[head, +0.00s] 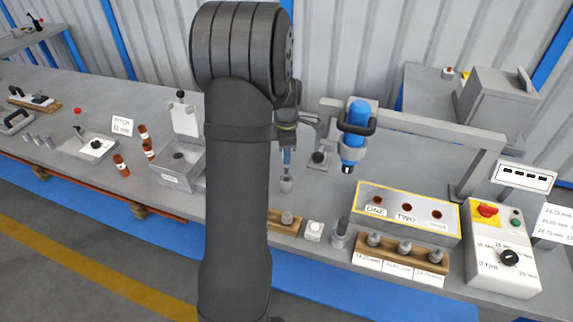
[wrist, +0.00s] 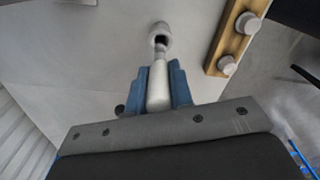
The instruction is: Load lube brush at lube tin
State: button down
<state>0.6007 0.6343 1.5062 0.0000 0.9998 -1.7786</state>
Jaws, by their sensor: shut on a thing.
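My gripper (wrist: 159,85) is shut on a pale, rounded handle, which I take to be the lube brush (wrist: 158,88). The handle lies between the two blue fingers. Its far end points at a small pale round cup with a dark opening, probably the lube tin (wrist: 160,29). I cannot tell whether the brush tip is inside the opening or just above it. In the head view my gripper (head: 287,160) points down, with the pale cup (head: 286,185) directly below it. My arm hides part of the bench there.
A wooden block with pegs (wrist: 223,46) stands right of the cup in the wrist view. In the head view, a metal box (head: 178,180) is left of my arm. A hanging blue tool (head: 357,135), a yellow-edged box (head: 446,230) and a control box (head: 485,258) are right.

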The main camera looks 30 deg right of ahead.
jog(key=shift+r, duration=0.75)
jog(key=shift+w+a+r, duration=0.15)
jog(key=shift+a+r, duration=0.05)
jog(key=shift+r, duration=0.05)
jog(key=w+a+f+g+h, duration=0.1)
jog(key=w+a+g+h, duration=0.1)
jog(key=w+a+h, duration=0.8)
notch_tip(320, 180, down, 6)
jog(key=s+a+y, duration=0.1)
jog(key=y, duration=0.2)
jog(key=shift+a, duration=0.4)
jog(key=shift+f, duration=0.85)
dwell(0.9)
jog(key=shift+r, duration=0.15)
notch_tip(320, 180, up, 7)
dwell(0.8)
